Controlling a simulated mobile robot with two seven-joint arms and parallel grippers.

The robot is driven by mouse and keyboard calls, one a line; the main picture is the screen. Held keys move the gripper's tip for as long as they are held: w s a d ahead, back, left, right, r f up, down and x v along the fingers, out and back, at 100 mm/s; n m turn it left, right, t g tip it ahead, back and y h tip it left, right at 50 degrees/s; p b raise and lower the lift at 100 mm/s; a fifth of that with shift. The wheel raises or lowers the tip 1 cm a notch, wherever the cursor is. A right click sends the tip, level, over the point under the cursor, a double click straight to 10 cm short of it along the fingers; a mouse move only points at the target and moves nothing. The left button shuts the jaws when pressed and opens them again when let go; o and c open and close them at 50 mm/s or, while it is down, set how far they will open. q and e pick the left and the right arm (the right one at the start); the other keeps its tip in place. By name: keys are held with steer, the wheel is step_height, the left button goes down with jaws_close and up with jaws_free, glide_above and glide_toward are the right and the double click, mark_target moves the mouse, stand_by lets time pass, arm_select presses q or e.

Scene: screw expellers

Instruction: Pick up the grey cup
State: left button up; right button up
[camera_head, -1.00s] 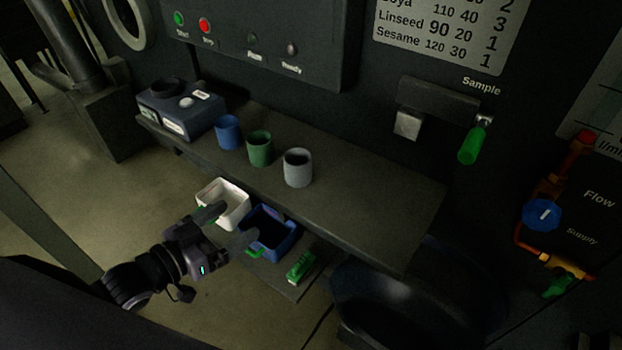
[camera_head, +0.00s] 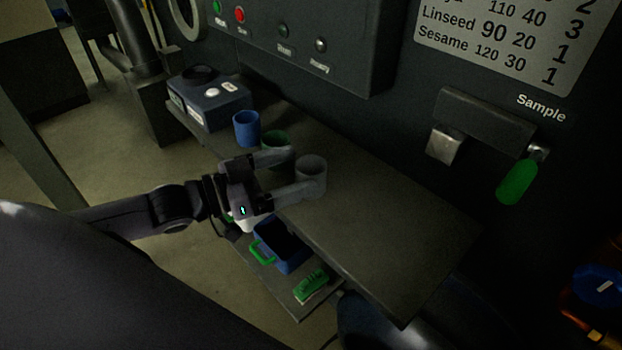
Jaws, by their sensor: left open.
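The grey cup (camera_head: 312,171) stands upright on the dark shelf (camera_head: 400,225), at the right end of a row of cups. My left gripper (camera_head: 293,172) is open and level with the cups. One finger reaches in front of the green cup, and the other reaches to the near side of the grey cup, overlapping its lower edge in the picture. I cannot tell whether that finger touches the cup. My right gripper is not in view.
The green cup (camera_head: 275,140) is close beside the far finger, partly hidden. A blue cup (camera_head: 246,127) and a blue box device (camera_head: 209,103) stand farther left. Below are a blue bin (camera_head: 283,249) and a green brush (camera_head: 311,285). The shelf's right part is clear.

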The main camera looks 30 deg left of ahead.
mark_target(324, 162)
arm_select(q)
steer(key=shift+w+d+f, duration=0.15)
steer(key=shift+w+d, duration=0.15)
steer(key=shift+w, duration=0.35)
steer(key=shift+w+d+f, duration=0.15)
steer(key=shift+w+d, duration=0.1)
steer(key=shift+w, duration=0.35)
steer(key=shift+x, duration=1.2)
steer(key=c, duration=1)
